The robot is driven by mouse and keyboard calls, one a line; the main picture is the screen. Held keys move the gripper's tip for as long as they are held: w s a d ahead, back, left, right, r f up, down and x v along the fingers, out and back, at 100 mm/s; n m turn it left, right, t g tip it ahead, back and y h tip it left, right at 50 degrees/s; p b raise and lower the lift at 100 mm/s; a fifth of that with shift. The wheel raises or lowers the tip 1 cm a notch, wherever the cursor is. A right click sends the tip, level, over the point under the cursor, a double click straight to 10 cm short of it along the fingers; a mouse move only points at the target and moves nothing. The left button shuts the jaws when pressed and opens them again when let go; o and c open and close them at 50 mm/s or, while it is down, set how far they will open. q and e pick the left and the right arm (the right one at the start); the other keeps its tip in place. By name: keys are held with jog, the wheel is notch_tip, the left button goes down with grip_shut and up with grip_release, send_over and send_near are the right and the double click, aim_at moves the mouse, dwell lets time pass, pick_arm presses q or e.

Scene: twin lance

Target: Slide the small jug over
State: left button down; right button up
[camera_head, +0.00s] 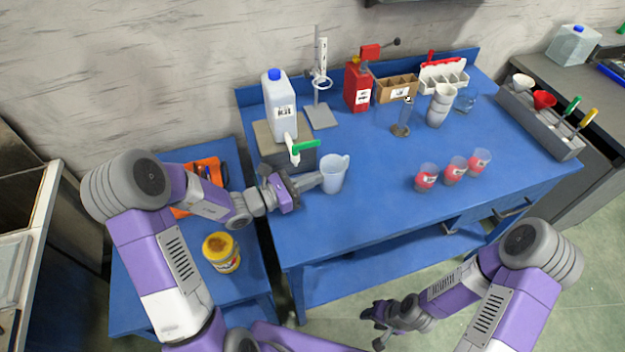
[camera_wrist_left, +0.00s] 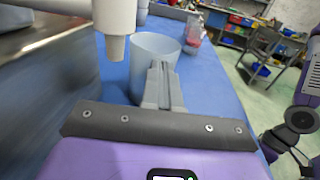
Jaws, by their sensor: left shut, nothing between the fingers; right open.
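The small jug (camera_head: 334,174) is pale, translucent and upright on the blue table, near its left front part. Its handle points to the right and back in the head view. My left gripper (camera_head: 318,180) is shut and empty, with its fingertips at the jug's left side. In the left wrist view the shut fingers (camera_wrist_left: 163,88) stand in front of the jug (camera_wrist_left: 152,48) and hide part of its lower wall. I cannot tell whether they touch it. My right gripper (camera_head: 379,325) is open and empty, low in front of the table.
A spigot container (camera_head: 279,110) stands on a grey block (camera_head: 270,148) just behind my left gripper. Several red-labelled cups, among them the nearest one (camera_head: 426,178), stand to the jug's right. The blue tabletop (camera_head: 375,210) is clear between them. A yellow jar (camera_head: 221,252) stands on the left side table.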

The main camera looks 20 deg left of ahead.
aim_at(324, 187)
dwell(0.3)
pick_arm(q)
jog(key=x, duration=0.3)
jog(key=shift+w+d, duration=0.25)
jog(key=shift+s+a, duration=0.1)
jog(key=shift+a, duration=0.05)
